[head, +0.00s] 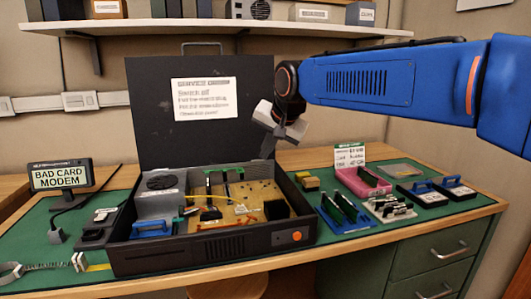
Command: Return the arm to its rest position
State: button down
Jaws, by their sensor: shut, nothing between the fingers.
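My blue arm reaches in from the right in the head view. My gripper (268,155) hangs above the right rear part of an open black case (210,258), in front of its raised lid. The fingers look shut and hold nothing. Whether they touch the lid or the case's rear edge is hard to tell. The case holds a fan unit, a tan board (236,204) with several upright cards, coloured wires and a blue-handled part (151,229). An orange button (297,236) is on its front.
Right of the case are a blue card rack (343,214), a pink tray (362,183), and two dark blue-handled modules (422,194). A shelf (200,29) runs above the lid. The space above the right bench is open below my arm.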

jog(key=s+d+f+n+h, duration=0.1)
jog(key=s+d+f, duration=0.3)
jog(key=s+d, duration=0.45)
jog(key=s+d+f+h, duration=0.1)
jog(key=s+d+f, duration=0.4)
jog(key=d, duration=0.6)
jog(key=s+d+f+n, duration=0.1)
jog(key=s+d+f, duration=0.4)
jog(key=s, duration=0.5)
jog(key=s+d+f+n+g+h, duration=0.1)
jog(key=s+d+f, duration=0.5)
jog(key=s+f, duration=0.2)
jog(key=shift+s+d+f+g+h, duration=0.15)
jog(key=shift+s+d+g+h, duration=0.15)
jog(key=shift+s, duration=0.55)
